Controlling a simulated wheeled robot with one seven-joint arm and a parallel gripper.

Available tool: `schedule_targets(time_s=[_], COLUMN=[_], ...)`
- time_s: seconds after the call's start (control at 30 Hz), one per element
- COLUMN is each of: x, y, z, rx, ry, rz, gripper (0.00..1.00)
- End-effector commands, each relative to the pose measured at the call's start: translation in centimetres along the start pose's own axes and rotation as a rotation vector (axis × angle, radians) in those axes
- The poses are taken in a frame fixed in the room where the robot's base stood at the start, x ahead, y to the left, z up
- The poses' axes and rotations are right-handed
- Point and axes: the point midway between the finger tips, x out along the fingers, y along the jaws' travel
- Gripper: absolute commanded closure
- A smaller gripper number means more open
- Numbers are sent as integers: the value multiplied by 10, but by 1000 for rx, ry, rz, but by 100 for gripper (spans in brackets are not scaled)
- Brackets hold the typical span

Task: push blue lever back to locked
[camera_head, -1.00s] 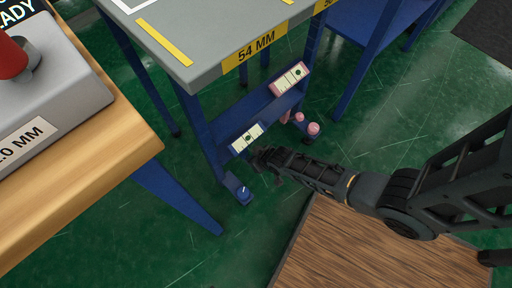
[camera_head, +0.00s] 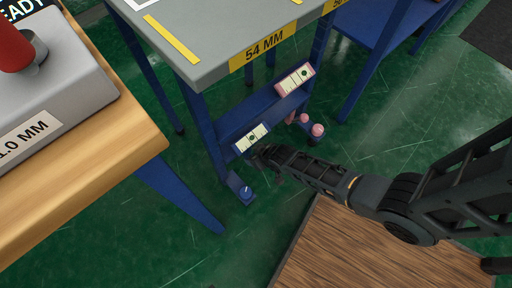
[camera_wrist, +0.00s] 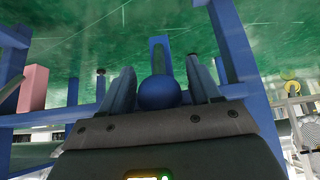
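The blue lever (camera_head: 245,193) with a round knob sits low by the front leg of the grey-topped table in the head view. In the wrist view its blue ball knob (camera_wrist: 157,93) appears between my fingers, with a blue bar behind it. My gripper (camera_head: 256,157) is just above and right of the lever in the head view, below a white marked plate (camera_head: 252,138). In the wrist view the fingers of my gripper (camera_wrist: 160,80) stand apart on either side of the knob. I cannot tell whether they touch it.
Pink knobs (camera_head: 317,130) and a pink-framed plate (camera_head: 295,80) are farther right on the blue frame. The table (camera_head: 215,58) carries a "54 MM" label. A wooden table (camera_head: 110,150) stands at left. Green floor is clear below the lever.

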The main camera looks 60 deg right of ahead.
Motion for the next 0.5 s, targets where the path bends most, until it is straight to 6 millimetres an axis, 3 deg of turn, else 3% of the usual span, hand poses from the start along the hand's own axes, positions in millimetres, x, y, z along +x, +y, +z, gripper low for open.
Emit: schedule_targets(time_s=[0.27,0.5], x=[-2,-35], y=[0,2], z=[0,-2], rx=[-1,-1], ry=[-2,-2], rz=[0,2], gripper=[36,36])
